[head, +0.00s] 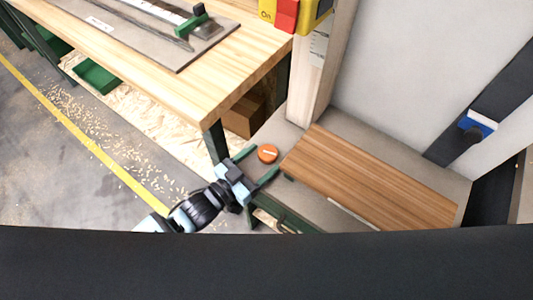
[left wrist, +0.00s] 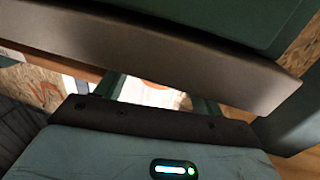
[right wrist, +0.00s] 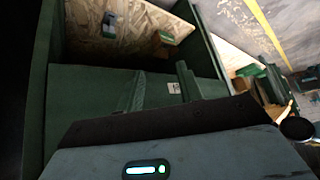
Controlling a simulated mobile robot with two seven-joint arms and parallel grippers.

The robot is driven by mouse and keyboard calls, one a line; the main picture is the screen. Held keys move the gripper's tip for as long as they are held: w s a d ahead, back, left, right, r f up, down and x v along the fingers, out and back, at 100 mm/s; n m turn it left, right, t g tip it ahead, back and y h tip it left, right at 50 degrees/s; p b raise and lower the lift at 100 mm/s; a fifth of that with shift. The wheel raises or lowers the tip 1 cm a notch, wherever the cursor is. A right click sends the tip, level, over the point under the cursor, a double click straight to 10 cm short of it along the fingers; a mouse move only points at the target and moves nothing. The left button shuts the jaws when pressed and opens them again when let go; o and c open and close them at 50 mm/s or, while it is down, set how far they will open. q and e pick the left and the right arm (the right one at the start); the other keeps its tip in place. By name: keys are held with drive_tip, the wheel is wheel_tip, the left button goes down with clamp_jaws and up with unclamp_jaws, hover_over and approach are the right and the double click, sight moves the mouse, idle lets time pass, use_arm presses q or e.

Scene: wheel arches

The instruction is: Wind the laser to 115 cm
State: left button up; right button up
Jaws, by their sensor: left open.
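A small blue-and-white device with a dark knob (head: 478,125) sits on a dark strip on the pale wall at the right of the head view. I cannot tell whether it is the laser, and I can read no height scale. My left gripper (head: 263,161) is open and empty above the floor beside the workbench. An orange disc with a white bar (head: 267,153) shows just past its fingertips. Part of an orange shape also shows between the fingers in the left wrist view (left wrist: 155,84). My right gripper (right wrist: 160,78) is open and empty, before a green panel.
The wooden workbench (head: 240,75) stands at upper left, with a yellow switch box (head: 310,12) near its corner. A cardboard box (head: 243,116) is under the workbench. Shavings litter the floor at left.

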use_arm(q)
drive_tip(key=shift+x, duration=1.4)
drive_tip(key=shift+c, duration=0.3)
drive_tip(key=c, duration=0.9)
